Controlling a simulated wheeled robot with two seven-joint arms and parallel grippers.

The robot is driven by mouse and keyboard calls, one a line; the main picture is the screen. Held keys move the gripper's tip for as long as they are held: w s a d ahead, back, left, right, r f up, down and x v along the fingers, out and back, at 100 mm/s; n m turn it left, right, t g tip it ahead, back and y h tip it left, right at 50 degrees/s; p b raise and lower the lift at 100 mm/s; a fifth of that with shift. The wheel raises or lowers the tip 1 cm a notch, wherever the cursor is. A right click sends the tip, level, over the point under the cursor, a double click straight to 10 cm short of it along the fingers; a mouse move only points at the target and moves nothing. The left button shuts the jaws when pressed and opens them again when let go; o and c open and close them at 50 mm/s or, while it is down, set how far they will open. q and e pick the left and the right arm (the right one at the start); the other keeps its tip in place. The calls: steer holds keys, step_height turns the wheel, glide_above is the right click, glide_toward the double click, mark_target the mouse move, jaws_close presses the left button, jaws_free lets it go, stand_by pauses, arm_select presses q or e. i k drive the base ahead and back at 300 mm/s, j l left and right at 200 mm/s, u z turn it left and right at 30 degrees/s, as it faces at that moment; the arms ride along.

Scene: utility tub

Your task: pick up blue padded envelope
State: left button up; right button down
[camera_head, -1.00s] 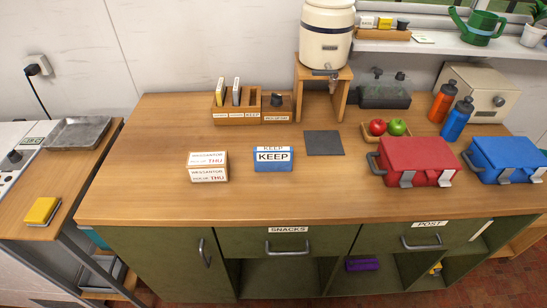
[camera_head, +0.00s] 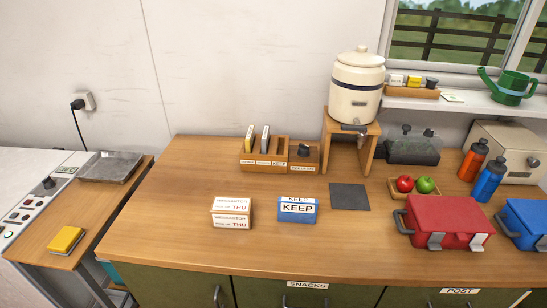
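I see no blue padded envelope in the head view. The drawer labelled POST (camera_head: 460,291) is at the bottom right of the counter front, cut by the lower frame edge, and it looks shut. A blue box marked KEEP (camera_head: 297,210) stands on the counter (camera_head: 165,215), but it is a box and not an envelope. Neither of my grippers is in view.
A white box marked THU (camera_head: 231,213) stands left of the blue box. A red lunch box (camera_head: 447,220), a blue lunch box (camera_head: 527,222), bottles (camera_head: 473,160) and a dispenser (camera_head: 357,85) fill the right side. The counter's left part is clear.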

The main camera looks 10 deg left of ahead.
mark_target(302, 210)
steer(key=j+z, duration=0.15)
steer(key=z, duration=0.25)
steer(key=j+z, duration=0.15)
steer(key=z, duration=0.25)
steer(key=j+z, duration=0.15)
steer(key=z, duration=0.25)
steer(key=k+j+z, duration=0.1)
steer(key=z, duration=0.3)
steer(key=k+j, duration=0.15)
steer(key=j, duration=0.15)
